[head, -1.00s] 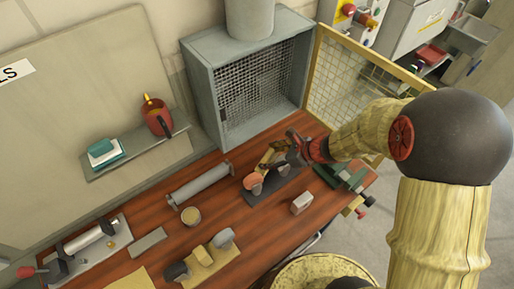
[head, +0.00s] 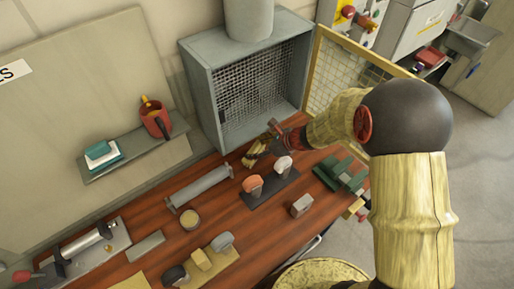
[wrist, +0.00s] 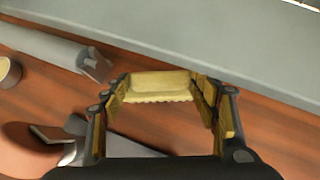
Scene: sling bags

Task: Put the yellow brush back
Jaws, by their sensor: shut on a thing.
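My gripper (head: 266,146) is shut on the yellow brush, a pale yellow block with a scalloped edge. The yellow brush (wrist: 158,84) shows between the fingertips (wrist: 162,98) in the wrist view. In the head view the fingers largely hide it. The gripper is behind a dark plate (head: 263,198), near the front of the mesh cabinet. On that plate stand an orange brush-like piece (head: 252,184) and a white one (head: 283,164). Whether the held brush touches the bench is not clear.
The grey mesh cabinet (head: 198,85) stands close behind my gripper, with a yellow-framed mesh door (head: 335,75) open at right. A grey tube (head: 200,188), a small round tin (head: 189,219) and a grey block (head: 301,205) lie around. A tan board (head: 226,262) holds several pieces in front.

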